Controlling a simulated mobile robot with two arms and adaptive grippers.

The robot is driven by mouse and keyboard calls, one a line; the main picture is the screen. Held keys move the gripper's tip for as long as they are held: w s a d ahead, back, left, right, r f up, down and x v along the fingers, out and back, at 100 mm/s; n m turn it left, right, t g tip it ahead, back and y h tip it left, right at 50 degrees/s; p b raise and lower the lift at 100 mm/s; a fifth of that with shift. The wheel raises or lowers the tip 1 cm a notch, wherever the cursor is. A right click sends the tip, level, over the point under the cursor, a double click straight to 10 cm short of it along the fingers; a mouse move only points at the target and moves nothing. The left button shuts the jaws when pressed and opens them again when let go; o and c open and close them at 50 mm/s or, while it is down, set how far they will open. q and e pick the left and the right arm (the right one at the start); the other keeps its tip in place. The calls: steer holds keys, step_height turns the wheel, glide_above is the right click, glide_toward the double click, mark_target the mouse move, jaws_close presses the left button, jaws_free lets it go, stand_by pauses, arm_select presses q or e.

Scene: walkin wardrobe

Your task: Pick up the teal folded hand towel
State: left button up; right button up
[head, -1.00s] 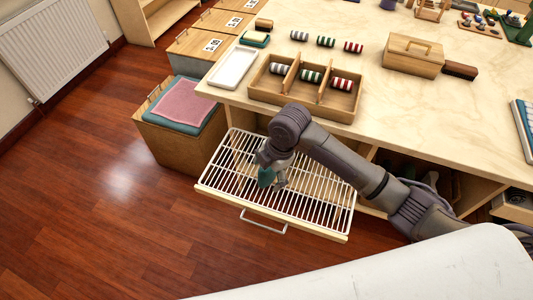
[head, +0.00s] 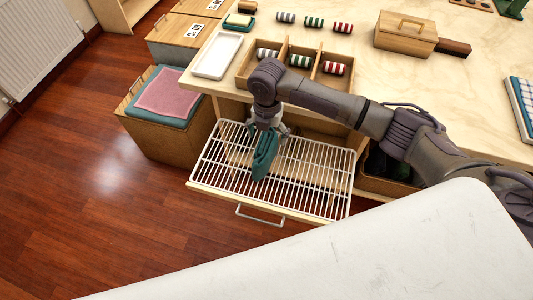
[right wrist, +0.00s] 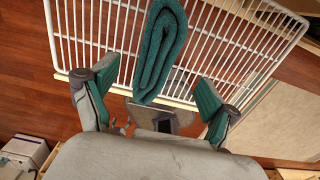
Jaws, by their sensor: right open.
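The teal folded hand towel (head: 264,158) is on the white wire rack of a pulled-out drawer (head: 316,181), under and in front of my right gripper. My right gripper (head: 266,127) is open and points down at the towel, partly covering its far end. In the right wrist view the folded towel (right wrist: 160,48) shows its stacked layers. It lies between the lines of the two spread fingers (right wrist: 156,88), with a clear gap on each side. My left gripper is not in view.
A countertop (head: 430,88) overhangs behind the drawer, bearing a divided wooden tray (head: 242,79) of striped rolls, a white tray (head: 202,66) and a wooden box (head: 405,35). A wooden bin (head: 158,140) with a pink cloth (head: 175,92) stands left. The floor (head: 80,210) is clear.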

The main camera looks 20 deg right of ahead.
mark_target(267, 143)
steer(key=shift+s+a+f, duration=0.1)
steer(key=shift+f, duration=1.25)
steer(key=shift+s+a+f, duration=0.1)
steer(key=shift+f, duration=1.2)
steer(key=c, duration=1.3)
steer(key=shift+c, duration=0.5)
steer(key=shift+r, duration=0.1)
